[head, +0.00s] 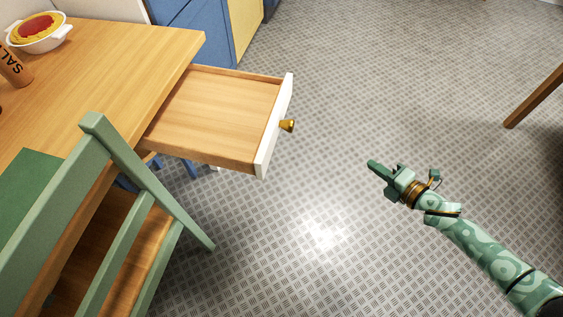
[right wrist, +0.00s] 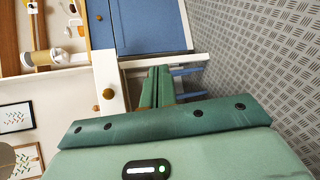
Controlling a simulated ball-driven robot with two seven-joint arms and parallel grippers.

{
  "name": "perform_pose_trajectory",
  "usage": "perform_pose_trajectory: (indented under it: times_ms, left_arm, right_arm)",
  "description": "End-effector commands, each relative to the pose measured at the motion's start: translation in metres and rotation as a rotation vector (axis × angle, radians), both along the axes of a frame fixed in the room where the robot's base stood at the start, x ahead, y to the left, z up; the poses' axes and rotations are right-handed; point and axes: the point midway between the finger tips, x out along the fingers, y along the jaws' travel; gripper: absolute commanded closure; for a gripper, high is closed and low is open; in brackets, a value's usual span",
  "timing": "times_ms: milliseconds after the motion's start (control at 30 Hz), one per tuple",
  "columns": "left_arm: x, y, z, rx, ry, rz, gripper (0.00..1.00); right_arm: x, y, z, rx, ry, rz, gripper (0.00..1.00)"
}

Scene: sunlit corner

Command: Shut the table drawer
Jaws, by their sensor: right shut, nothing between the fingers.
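The table drawer (head: 218,112) is pulled out from the wooden table (head: 120,62) and looks empty in the head view. Its white front (head: 275,127) carries a brass knob (head: 288,125). My right gripper (head: 373,165) is to the right of the knob and slightly lower in the picture, apart from it, with its fingers shut and empty. In the right wrist view the shut fingers (right wrist: 157,88) point toward the white drawer front (right wrist: 107,75) and its knob (right wrist: 108,94). My left gripper is not in view.
A green chair (head: 110,150) stands at the near side of the table, left of the drawer. Blue cabinets (head: 200,25) are behind. The patterned floor (head: 380,80) right of the drawer is clear.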

Motion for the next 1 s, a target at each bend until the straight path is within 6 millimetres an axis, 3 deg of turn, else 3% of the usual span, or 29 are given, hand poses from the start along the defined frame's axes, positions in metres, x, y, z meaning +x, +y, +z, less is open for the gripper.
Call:
perform_pose_trajectory:
  times_ms: [33,100,200,333,467,667,1000]
  left_arm:
    - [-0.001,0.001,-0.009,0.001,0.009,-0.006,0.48]
    - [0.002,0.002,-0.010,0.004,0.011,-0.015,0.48]
    - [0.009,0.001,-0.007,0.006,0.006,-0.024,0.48]
    - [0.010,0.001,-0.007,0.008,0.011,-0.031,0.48]
    - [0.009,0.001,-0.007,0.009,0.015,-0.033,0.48]
    - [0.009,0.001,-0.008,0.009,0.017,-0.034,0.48]
    - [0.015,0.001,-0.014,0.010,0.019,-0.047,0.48]
  right_arm:
    - [-0.002,0.029,0.023,-0.116,-0.190,0.204,1.00]
    - [-0.021,0.066,0.060,-0.260,-0.472,0.448,1.00]
    - [-0.060,0.105,0.093,-0.381,-0.819,0.676,1.00]
    - [-0.083,0.122,0.111,-0.479,-1.120,0.780,1.00]
    - [-0.087,0.124,0.114,-0.535,-1.242,0.792,1.00]
    - [-0.082,0.142,0.113,-0.552,-1.263,0.788,1.00]
    - [-0.063,0.211,0.113,-0.550,-1.261,0.786,1.00]
